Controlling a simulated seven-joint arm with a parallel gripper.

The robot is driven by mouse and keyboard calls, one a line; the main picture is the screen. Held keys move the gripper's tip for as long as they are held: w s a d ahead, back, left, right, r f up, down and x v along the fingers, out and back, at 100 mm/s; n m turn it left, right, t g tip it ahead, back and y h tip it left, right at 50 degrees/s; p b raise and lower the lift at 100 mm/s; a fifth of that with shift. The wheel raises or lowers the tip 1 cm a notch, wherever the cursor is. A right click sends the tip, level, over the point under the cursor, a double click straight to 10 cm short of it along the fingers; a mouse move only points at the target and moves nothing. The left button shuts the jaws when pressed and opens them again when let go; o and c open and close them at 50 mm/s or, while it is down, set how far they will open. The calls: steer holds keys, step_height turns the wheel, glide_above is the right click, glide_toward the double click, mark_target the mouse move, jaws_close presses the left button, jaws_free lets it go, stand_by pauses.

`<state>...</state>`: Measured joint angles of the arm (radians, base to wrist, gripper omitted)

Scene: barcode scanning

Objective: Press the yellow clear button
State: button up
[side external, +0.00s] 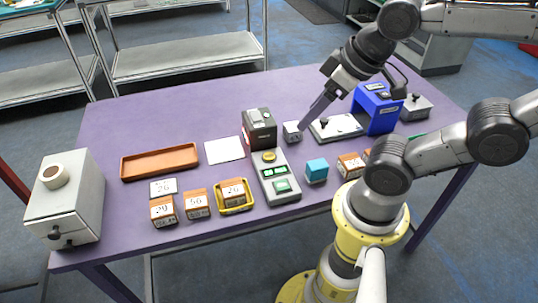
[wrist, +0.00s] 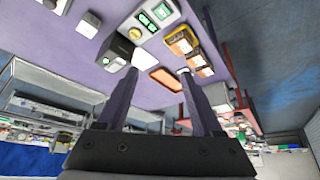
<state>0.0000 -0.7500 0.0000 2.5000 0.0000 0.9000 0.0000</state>
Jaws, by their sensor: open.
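The yellow clear button (side external: 269,156) is a round button at the far end of a grey console (side external: 292,197). The console also has a green display (side external: 275,171) and a green button (side external: 282,186). In the wrist view the yellow button (wrist: 135,33) shows beyond and left of my fingertips. My gripper (side external: 303,126) is open and empty. In the side view it points down over the table, right of and behind the button, close to a small grey box (side external: 292,133); I cannot tell if they touch. In the wrist view the two fingers of my gripper (wrist: 158,72) are well apart.
A dark brown device (side external: 260,128) stands just behind the console. A blue stand (side external: 377,108) and a flat plate (side external: 337,127) are to the right. A blue cube (side external: 317,171) sits right of the console. A yellow tray (side external: 221,205) holding a numbered box is left of it.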

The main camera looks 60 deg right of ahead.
jaws_close()
stand_by(1.4)
